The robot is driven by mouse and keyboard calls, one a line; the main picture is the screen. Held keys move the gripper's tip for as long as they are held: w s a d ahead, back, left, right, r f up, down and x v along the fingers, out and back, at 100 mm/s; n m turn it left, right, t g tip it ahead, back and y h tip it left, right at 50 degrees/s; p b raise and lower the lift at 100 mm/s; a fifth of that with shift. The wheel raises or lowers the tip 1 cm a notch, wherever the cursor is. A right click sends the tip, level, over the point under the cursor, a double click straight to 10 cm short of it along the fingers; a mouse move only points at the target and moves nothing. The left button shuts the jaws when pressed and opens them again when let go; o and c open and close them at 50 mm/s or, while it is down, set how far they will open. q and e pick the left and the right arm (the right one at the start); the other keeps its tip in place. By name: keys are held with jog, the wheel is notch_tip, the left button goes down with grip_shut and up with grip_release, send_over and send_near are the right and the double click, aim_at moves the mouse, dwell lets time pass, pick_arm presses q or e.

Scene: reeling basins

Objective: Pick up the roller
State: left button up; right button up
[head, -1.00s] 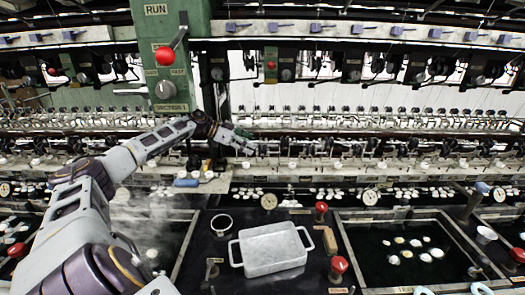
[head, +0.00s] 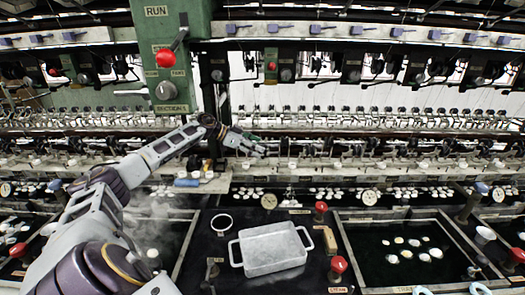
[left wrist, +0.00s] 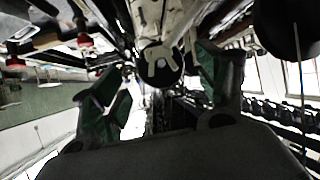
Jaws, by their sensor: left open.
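My left gripper (head: 254,146) is open in front of the reeling machine's row of small fittings, right of the green control post. In the left wrist view its two green-padded fingers (left wrist: 160,88) are spread apart. A dark round part with a pale bracket (left wrist: 160,62) shows between and beyond them; I cannot tell whether it is the roller or whether the fingers touch it. A blue cylinder (head: 187,183), possibly the roller, lies on a small pale ledge (head: 212,187) below and left of the gripper.
Red knobs (head: 338,264) stand right of the tray. Water basins (head: 390,214) with pale cocoons lie either side. The green control post (head: 172,90) stands close by the left forearm.

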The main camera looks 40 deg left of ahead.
pick_arm(q)
jog(key=shift+x, duration=0.95)
jog(key=c, duration=1.1)
